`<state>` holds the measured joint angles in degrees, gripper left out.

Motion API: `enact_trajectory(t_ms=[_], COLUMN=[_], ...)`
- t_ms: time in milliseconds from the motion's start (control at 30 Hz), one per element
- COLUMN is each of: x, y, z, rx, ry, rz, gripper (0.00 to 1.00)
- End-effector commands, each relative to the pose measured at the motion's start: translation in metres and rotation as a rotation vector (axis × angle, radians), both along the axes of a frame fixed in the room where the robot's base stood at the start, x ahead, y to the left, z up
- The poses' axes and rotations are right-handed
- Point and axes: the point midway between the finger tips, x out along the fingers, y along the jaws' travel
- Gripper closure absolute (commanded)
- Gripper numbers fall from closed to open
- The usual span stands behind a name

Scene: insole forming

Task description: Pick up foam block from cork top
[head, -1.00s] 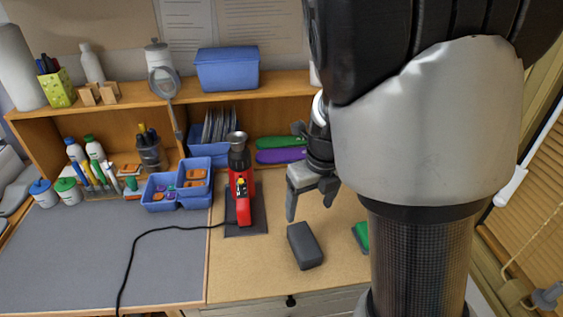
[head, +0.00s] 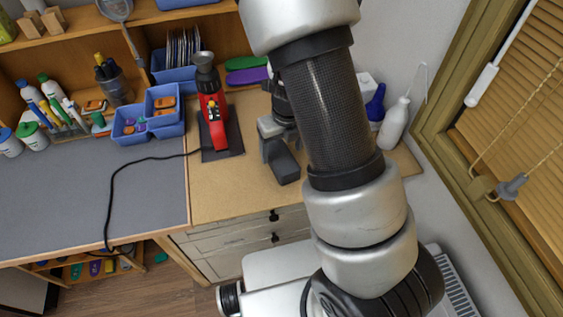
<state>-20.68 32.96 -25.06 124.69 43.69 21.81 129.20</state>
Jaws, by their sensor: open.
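The foam block (head: 284,167) is dark grey and lies on the cork top (head: 227,188), right of the red tool. My gripper (head: 274,142) is open and hangs low at the block's far end. One grey finger shows at the block's left; the other finger is hard to make out behind my arm. The picture does not show whether the fingers touch the block. My arm hides the cork top to the right of the block.
A red tool (head: 212,108) stands on a dark pad left of the gripper, its black cable (head: 150,158) running left across the grey mat (head: 60,190). Blue bins (head: 165,122) stand behind. Green and purple insoles (head: 245,76) lie at the back. White and blue bottles (head: 395,125) stand right.

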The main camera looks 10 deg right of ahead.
Motion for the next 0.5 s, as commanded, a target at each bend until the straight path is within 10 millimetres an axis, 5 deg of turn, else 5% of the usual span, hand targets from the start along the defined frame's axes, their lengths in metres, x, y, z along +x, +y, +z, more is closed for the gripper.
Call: enact_trajectory(t_ms=[200,500], x=[0.002,0.004], y=[0.000,0.000], z=[-0.035,-0.041], rx=[0.000,0.000], ry=[0.003,0.000], rz=[-0.002,-0.001], gripper=[0.27,0.27])
